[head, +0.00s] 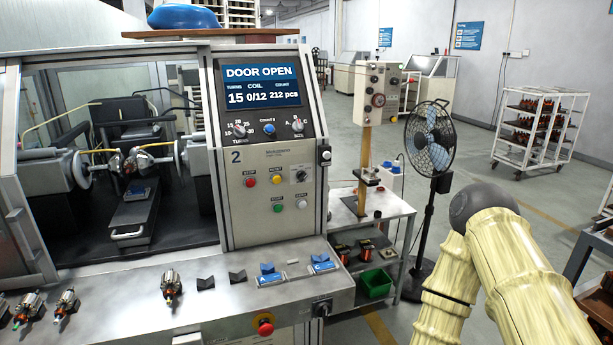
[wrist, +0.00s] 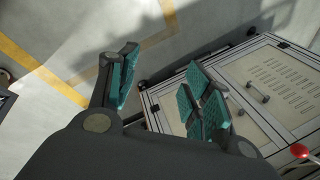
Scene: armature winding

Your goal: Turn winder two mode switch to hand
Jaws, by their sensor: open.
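Winder two (head: 270,225) stands at the left in the head view, with a "2" on its grey front panel. The mode switch appears to be the small black rotary switch (head: 301,175) on that panel, right of the yellow button; its setting is too small to read. My gripper (wrist: 160,80) shows in the wrist view with its teal-padded fingers apart and nothing between them. It is over the floor beside grey cabinet doors (wrist: 260,90), away from the switch. The head view shows my arm at the right but not my gripper.
The display (head: 261,86) reads "DOOR OPEN". A red emergency stop (head: 264,325) sticks out from the bench front (head: 220,310). A side table (head: 385,215) and a fan (head: 430,140) stand right of the winder. Clear floor lies behind the fan.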

